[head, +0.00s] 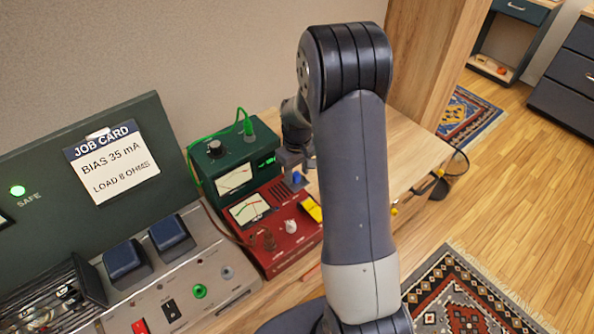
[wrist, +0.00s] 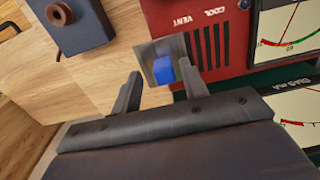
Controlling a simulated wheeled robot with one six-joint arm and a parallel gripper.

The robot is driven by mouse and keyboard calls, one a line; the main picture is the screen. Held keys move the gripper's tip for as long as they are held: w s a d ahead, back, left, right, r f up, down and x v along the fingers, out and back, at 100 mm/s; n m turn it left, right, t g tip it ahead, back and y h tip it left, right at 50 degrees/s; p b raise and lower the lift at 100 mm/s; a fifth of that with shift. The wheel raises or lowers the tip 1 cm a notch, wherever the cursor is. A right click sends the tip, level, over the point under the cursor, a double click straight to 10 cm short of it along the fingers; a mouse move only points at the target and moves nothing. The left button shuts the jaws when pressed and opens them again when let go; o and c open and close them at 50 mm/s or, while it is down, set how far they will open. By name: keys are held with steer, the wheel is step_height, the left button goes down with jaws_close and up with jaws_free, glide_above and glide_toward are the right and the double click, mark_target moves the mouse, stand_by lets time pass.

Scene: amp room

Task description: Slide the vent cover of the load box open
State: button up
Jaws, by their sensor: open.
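The load box is the red unit (head: 275,235) on the bench, with a meter face and a white knob. In the wrist view its red panel (wrist: 240,45) carries the words COOL VENT and several dark slots. The vent cover is a grey metal plate (wrist: 150,50) at the left end of the slots, with a blue knob (wrist: 162,70) on it. The blue knob also shows in the head view (head: 297,178), below my wrist. My gripper (wrist: 159,80) is open, with one finger on each side of the knob. I cannot tell whether the fingers touch it.
A green metered unit (head: 235,165) with a green cable stands behind the load box. A grey panel (head: 185,275) with switches is at left. A blue-grey box (wrist: 75,20) sits on the wooden bench nearby.

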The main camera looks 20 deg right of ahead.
mark_target(297, 173)
step_height(297, 173, up, 11)
steer(key=b, duration=0.1)
stand_by(0.4)
steer(key=shift+f, duration=0.2)
step_height(297, 173, down, 11)
steer(key=shift+a+r+p, duration=0.1)
steer(key=shift+a+p, duration=0.05)
steer(key=shift+p, duration=0.4)
steer(key=shift+s+a, duration=0.2)
steer(key=shift+a, duration=0.35)
steer(key=shift+r, duration=0.15)
